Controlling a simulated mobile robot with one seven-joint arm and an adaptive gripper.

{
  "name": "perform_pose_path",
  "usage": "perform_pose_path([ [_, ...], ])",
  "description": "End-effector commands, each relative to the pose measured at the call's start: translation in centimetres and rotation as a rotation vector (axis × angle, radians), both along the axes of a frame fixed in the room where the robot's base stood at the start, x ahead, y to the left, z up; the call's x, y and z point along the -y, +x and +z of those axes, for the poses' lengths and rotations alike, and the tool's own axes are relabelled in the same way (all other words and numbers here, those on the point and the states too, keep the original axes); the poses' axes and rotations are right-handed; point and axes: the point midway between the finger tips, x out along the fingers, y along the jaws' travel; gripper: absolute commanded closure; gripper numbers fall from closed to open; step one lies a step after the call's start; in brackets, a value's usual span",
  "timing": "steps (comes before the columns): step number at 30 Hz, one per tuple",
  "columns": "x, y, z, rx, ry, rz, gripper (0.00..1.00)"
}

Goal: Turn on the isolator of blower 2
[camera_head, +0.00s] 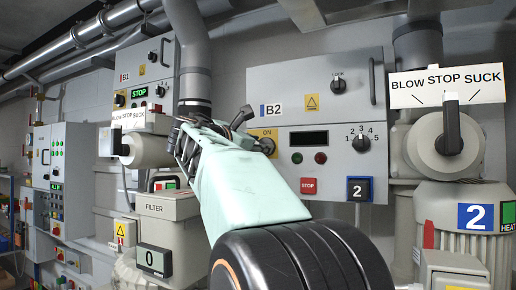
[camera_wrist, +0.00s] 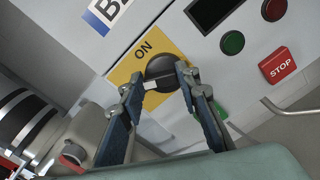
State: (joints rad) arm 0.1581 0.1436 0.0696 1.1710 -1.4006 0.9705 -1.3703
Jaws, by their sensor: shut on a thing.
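The blower 2 cabinet, marked B2 (camera_head: 350,90), stands ahead of me. Its isolator is a dark round knob (camera_wrist: 158,68) on a yellow plate (camera_wrist: 122,72) marked ON. My gripper (camera_wrist: 157,86) is at the knob, with one finger on each side, shut on its handle. A white mark shows on the handle between the fingers. The fingers and arm hide part of the knob and the lower part of the plate, so I cannot tell its exact setting. In the head view my gripper (camera_head: 248,130) reaches to the isolator knob (camera_head: 267,146) from the left.
A green button (camera_wrist: 232,42), a red button (camera_wrist: 273,9) and a red STOP button (camera_wrist: 278,65) sit close right of the isolator. A grey pipe (camera_head: 193,60) runs down left of the cabinet.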

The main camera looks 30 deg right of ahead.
Motion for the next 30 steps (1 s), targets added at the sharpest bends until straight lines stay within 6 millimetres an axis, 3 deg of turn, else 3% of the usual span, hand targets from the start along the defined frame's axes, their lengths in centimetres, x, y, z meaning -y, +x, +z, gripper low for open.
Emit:
perform_pose_path([
  [30, 0.28, -0.5, -0.22, 0.783, 0.46, 0.0, 0.94],
])
